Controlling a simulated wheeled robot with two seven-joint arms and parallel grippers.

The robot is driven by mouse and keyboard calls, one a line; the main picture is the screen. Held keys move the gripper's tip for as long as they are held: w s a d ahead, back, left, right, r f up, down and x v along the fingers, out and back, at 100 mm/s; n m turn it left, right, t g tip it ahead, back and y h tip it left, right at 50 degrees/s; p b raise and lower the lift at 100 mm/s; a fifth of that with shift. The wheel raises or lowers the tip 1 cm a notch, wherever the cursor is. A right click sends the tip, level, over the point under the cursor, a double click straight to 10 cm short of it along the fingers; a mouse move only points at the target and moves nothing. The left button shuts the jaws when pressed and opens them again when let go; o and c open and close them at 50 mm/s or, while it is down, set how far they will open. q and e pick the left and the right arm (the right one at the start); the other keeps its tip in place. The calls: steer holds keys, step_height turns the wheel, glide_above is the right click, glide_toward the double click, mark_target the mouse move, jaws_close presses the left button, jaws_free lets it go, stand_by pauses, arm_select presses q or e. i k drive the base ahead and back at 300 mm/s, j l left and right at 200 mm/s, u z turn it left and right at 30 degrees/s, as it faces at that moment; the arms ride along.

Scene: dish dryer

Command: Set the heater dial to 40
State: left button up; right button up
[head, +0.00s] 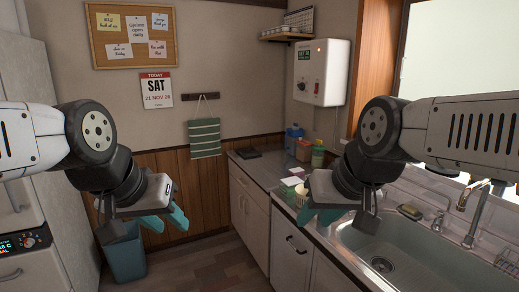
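The heater (320,72) is a white box on the back wall, above the far end of the counter. A small dark dial (301,86) is on its front face, low on the left. Above it is a small dark display (303,54) with green characters too small to read surely. The dial's setting cannot be made out. My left gripper (142,225) hangs at the left with fingers apart and empty. My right gripper (340,215) is open and empty over the counter by the sink. Both are nearer than the heater and well apart from it.
The counter (262,172) carries bottles, including a green one (318,156), and small boxes below the heater. A sink (400,255) with a faucet (474,194) is at the right. A teal bin (126,258) stands on the floor. The floor (215,268) in the middle is clear.

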mark_target(301, 86)
steer(key=i+j+z, duration=0.75)
steer(key=j, duration=0.15)
